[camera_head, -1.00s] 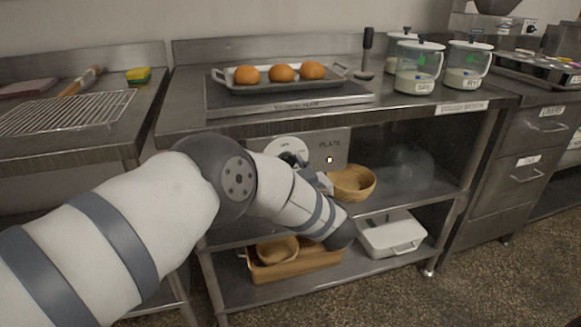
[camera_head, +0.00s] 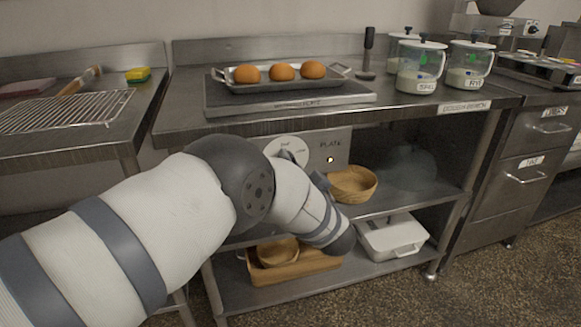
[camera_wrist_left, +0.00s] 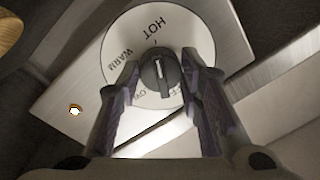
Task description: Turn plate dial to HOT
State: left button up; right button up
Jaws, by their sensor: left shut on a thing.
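The plate dial (camera_wrist_left: 160,30) is a round white disc with HOT, WARM and other partly hidden words. Its dark knob (camera_wrist_left: 158,78) has a white mark lying roughly in line with HOT in the left wrist view. My left gripper (camera_wrist_left: 160,63) is shut on the knob, one finger on each side. In the head view the dial (camera_head: 284,146) shows on the front panel (camera_head: 340,140) marked PLATE, under the counter; my left arm hides the knob and most of the gripper. My right gripper is not in view.
A lit indicator (camera_head: 331,159) sits right of the dial. Above, a tray (camera_head: 238,85) of buns rests on a flat plate (camera_head: 215,98). A wooden bowl (camera_head: 352,184) stands on the shelf close beside my wrist. Jars (camera_head: 418,68) stand at the counter's right.

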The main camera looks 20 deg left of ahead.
pick_arm(q)
jog(key=shift+m, duration=0.5)
jog(key=o, duration=1.2)
jog(key=v, duration=0.7)
jog(key=shift+s+d, duration=0.1)
jog(key=shift+s, duration=0.15)
